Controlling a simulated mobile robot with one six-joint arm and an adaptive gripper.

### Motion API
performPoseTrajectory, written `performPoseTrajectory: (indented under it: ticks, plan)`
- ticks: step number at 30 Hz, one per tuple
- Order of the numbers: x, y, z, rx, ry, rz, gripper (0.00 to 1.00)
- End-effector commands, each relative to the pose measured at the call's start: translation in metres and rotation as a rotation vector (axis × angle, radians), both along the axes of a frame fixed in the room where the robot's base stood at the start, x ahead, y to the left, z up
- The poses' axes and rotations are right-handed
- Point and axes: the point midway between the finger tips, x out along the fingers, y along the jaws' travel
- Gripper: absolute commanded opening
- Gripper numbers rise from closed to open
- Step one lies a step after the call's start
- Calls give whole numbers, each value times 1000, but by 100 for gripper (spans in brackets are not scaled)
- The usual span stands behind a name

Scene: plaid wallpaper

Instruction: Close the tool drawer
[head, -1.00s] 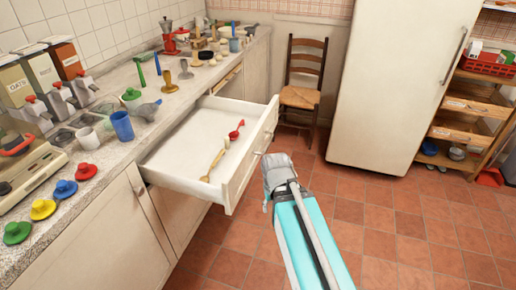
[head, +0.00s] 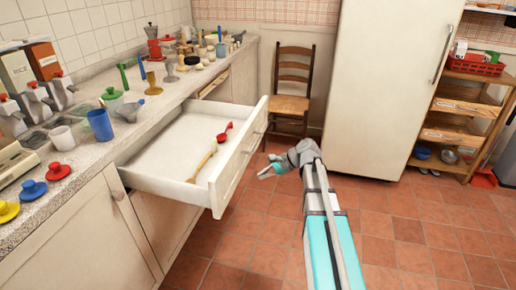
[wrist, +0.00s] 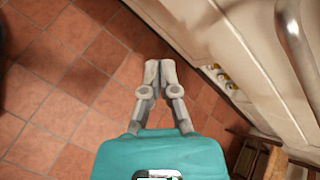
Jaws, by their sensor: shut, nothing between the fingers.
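The white drawer (head: 165,180) under the counter stands pulled well out in the head view. Inside it lie a wooden spoon (head: 204,160) and a red scoop (head: 224,133); most of its floor is bare. Its front panel (head: 238,172) faces right and carries a thin metal handle. My gripper (head: 262,174) is to the right of this front, apart from it in the picture, with its fingers pointing left. In the wrist view my gripper (wrist: 160,64) is shut and empty over the tiled floor. A pale panel with a metal handle (wrist: 298,45) is at upper right there.
A wooden chair (head: 290,90) stands behind the drawer's far end, beside a tall white fridge (head: 375,90). The counter (head: 85,190) holds cups, coloured lids and utensils. A wooden shelf unit (head: 460,120) is at the far right. The tiled floor (head: 410,235) on the right is clear.

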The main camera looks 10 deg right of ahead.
Motion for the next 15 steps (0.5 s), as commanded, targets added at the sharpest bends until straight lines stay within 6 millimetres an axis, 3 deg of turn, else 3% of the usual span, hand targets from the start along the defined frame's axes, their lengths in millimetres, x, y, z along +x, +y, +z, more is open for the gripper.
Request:
performPoseTrajectory:
  ticks: [1, 6, 15]
  plan:
    - [16, -14, -4, 74, 28, -59, 0]
    - [50, -54, 10, 346, 133, -227, 0]
    - [82, -125, 37, 736, 289, -381, 0]
